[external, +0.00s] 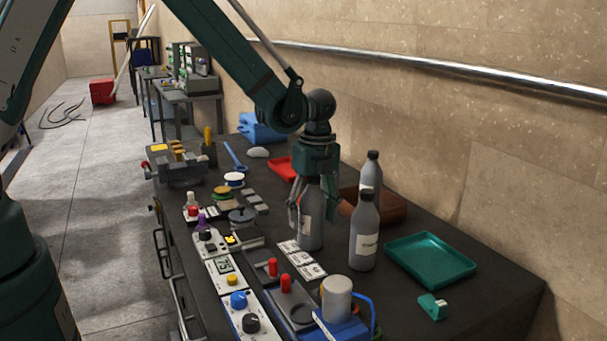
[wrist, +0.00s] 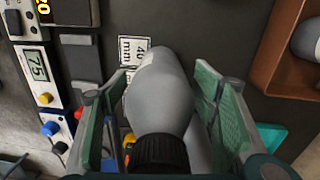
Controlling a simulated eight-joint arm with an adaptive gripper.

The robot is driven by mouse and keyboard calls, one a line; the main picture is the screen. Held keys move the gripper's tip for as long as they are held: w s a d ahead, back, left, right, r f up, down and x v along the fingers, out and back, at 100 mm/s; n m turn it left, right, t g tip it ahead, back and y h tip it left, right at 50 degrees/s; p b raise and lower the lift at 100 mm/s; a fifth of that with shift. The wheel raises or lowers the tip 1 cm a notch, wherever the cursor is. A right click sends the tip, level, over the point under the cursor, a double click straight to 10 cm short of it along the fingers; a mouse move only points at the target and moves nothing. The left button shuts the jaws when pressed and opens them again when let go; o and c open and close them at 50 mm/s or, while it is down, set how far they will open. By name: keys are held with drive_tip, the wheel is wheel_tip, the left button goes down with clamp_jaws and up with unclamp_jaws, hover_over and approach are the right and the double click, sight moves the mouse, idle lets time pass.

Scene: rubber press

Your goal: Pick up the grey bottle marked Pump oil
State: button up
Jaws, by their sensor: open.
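Three grey bottles with black caps stand on the dark bench in the external view. One bottle (external: 311,230) is under my gripper (external: 312,208), between its fingers. A second bottle (external: 364,243) stands just right and nearer the camera; a third (external: 371,173) stands behind it. Their pale labels are too small to read, so I cannot tell which is marked Pump oil. In the wrist view my gripper (wrist: 167,85) is open, with its green pads on both sides of a grey bottle (wrist: 160,95), pads apart from it. Part of another grey bottle (wrist: 197,140) shows beside it.
A brown tray (external: 391,210) is behind the bottles, a green tray (external: 430,262) to the right. A red tray (external: 283,170) lies behind my gripper. Control boxes (external: 228,277) and a blue device with a white cylinder (external: 336,300) crowd the front.

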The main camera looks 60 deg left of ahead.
sight(312, 182)
idle(0.3)
drive_tip(key=c, duration=1.3)
drive_tip(key=shift+r, duration=0.2)
drive_tip(key=shift+c, duration=0.2)
drive_tip(key=shift+r+b, duration=0.3)
drive_tip(key=shift+r, duration=4.55)
